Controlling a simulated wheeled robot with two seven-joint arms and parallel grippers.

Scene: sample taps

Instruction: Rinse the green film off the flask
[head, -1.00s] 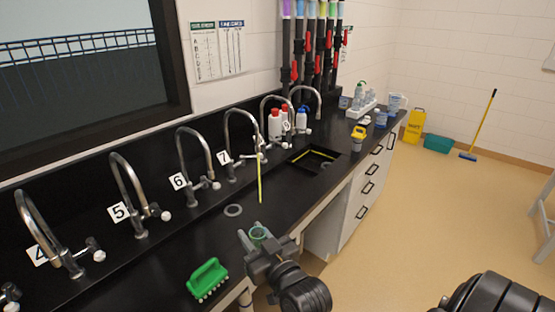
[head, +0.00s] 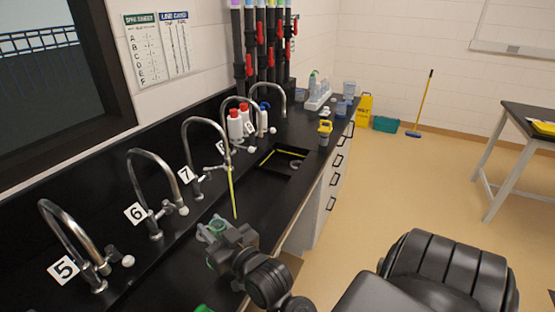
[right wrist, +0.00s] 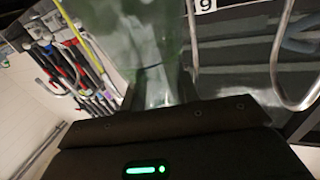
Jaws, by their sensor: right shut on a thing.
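The flask (head: 212,231), clear with a green tint, is held at the lower middle of the head view, above the black counter. My right gripper (head: 222,238) is shut on it. In the right wrist view the flask (right wrist: 145,45) fills the upper middle, smeared with green film. The tap marked 7 (head: 205,125) arches just beyond it, and a thin yellow strip (head: 233,195) hangs below that spout, beside the flask; I cannot tell whether it is liquid. Taps 5 (head: 62,215) and 6 (head: 150,165) stand to the left. My left gripper is out of view.
A dark sink (head: 258,174) with a yellow edge lies beyond the flask. Red-capped white bottles (head: 235,124) stand by the far taps. A yellow-topped container (head: 324,134) stands near the front edge. The green brush (head: 203,308) barely shows at the bottom. Open floor lies right.

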